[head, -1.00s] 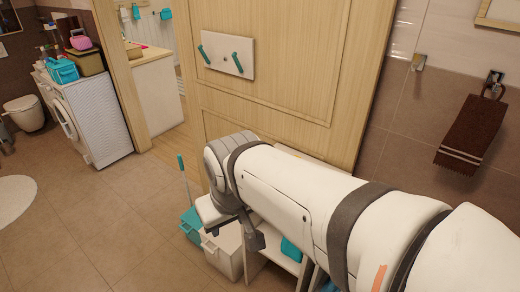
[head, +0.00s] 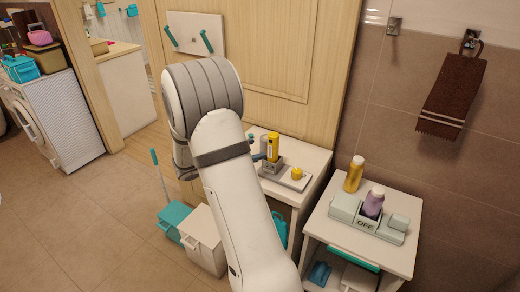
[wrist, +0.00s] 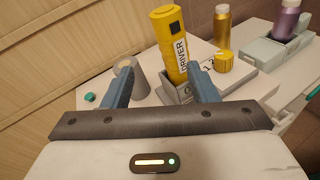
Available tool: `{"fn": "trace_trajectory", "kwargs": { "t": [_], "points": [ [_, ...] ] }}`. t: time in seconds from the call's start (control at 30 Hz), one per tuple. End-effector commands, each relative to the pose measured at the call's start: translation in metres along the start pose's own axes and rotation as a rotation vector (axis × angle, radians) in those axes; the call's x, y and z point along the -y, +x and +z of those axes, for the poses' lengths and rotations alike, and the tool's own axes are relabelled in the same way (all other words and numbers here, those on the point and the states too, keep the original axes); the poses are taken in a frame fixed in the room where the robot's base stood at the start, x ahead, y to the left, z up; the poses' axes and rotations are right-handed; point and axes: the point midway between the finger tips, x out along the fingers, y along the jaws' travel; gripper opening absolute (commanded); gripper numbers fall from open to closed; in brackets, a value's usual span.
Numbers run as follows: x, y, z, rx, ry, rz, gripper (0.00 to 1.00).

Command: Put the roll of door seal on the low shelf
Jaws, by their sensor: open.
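My gripper (wrist: 160,68) is open, its two blue fingers apart above the left white stand (head: 311,158). A grey roll with a pale round end (wrist: 130,76), possibly the door seal, is by the left finger in the wrist view; I cannot tell whether they touch. A yellow driver (wrist: 169,45) stands tilted in a grey holder (wrist: 183,93), beyond and between the fingers. The driver also shows in the head view (head: 273,147). Low shelves show under both stands, including one under the right stand (head: 338,266); my arm hides part of the left one.
A yellow knob-like piece (head: 297,173) sits on the holder's base. The right stand (head: 397,254) carries a grey tray (head: 377,228) with a purple bottle (head: 373,202), near a yellow bottle (head: 354,174). A white bin (head: 203,241) and teal bucket (head: 173,219) stand on the floor.

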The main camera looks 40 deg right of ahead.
Motion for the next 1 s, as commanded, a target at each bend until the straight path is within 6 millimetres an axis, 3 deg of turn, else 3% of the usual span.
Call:
{"fn": "trace_trajectory", "kwargs": {
  "t": [0.03,0.1,0.3,0.67,1.0],
  "points": [
    [-0.009,0.007,-0.019,0.038,-0.055,0.036,0.53],
    [-0.022,0.013,-0.032,0.083,-0.111,0.085,0.53],
    [-0.042,0.021,-0.053,0.152,-0.196,0.164,0.53],
    [-0.051,0.051,-0.051,0.159,-0.206,0.174,0.53],
    [-0.06,0.094,-0.047,0.158,-0.205,0.174,0.53]
  ]
}}
